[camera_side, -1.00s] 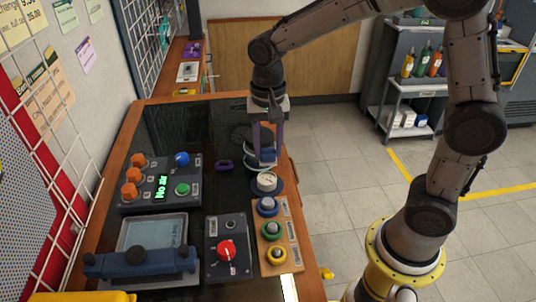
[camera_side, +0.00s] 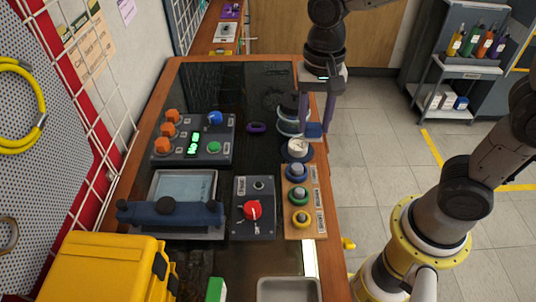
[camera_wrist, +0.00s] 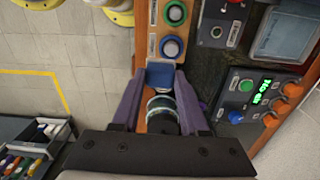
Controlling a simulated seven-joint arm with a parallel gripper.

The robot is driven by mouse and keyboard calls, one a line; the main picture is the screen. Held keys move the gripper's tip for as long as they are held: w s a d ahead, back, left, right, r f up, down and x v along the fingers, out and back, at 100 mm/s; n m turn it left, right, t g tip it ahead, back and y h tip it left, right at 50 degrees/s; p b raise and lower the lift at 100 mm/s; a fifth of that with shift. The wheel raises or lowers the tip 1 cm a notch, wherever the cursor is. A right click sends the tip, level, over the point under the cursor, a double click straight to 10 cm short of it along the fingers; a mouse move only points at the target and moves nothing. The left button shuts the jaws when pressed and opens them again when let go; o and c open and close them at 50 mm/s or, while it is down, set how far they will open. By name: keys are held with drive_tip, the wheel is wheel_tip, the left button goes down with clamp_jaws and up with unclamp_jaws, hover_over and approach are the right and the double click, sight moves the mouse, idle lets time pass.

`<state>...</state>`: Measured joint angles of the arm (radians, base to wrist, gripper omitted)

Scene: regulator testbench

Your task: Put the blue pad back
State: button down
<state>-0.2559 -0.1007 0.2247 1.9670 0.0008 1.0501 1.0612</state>
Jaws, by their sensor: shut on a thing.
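My gripper (camera_side: 316,122) hangs over the bench's right edge with its purple fingers down. It is shut on the blue pad (camera_side: 315,131), a small flat blue piece at the fingertips. In the wrist view, the pad (camera_wrist: 160,76) sits between the fingertips of my gripper (camera_wrist: 159,82). A round white gauge (camera_side: 298,147) on a dark blue base stands just left of and below the pad in the side view. A dark cylinder with a clear band (camera_side: 288,119) stands behind the gauge. The wrist view does not show whether the pad touches anything below.
A wooden strip (camera_side: 290,229) carries blue, green and yellow ringed knobs. Left of it are a red-knob panel (camera_side: 252,210), a control box (camera_side: 215,148) reading "No air" and a tray with a blue bar (camera_side: 170,215). A purple ring (camera_side: 257,127) lies on the dark bench top.

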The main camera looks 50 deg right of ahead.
drive_tip(key=w+a+f, duration=0.1)
drive_tip(key=w+f, duration=0.1)
drive_tip(key=w, duration=0.1)
drive_tip(key=w+a+f, duration=0.2)
drive_tip(key=w+f, duration=0.1)
drive_tip(key=w+a+f, duration=0.2)
drive_tip(key=w+f, duration=0.1)
drive_tip(key=w, duration=0.1)
drive_tip(key=shift+w+f, duration=0.1)
drive_tip(key=shift+f, duration=0.1)
drive_tip(key=shift+w+a+f, duration=0.15)
drive_tip(key=shift+w+f, duration=0.3)
drive_tip(key=shift+f, duration=1.6)
drive_tip(key=shift+f, duration=0.15)
drive_tip(key=shift+c, duration=2.1)
unclamp_jaws()
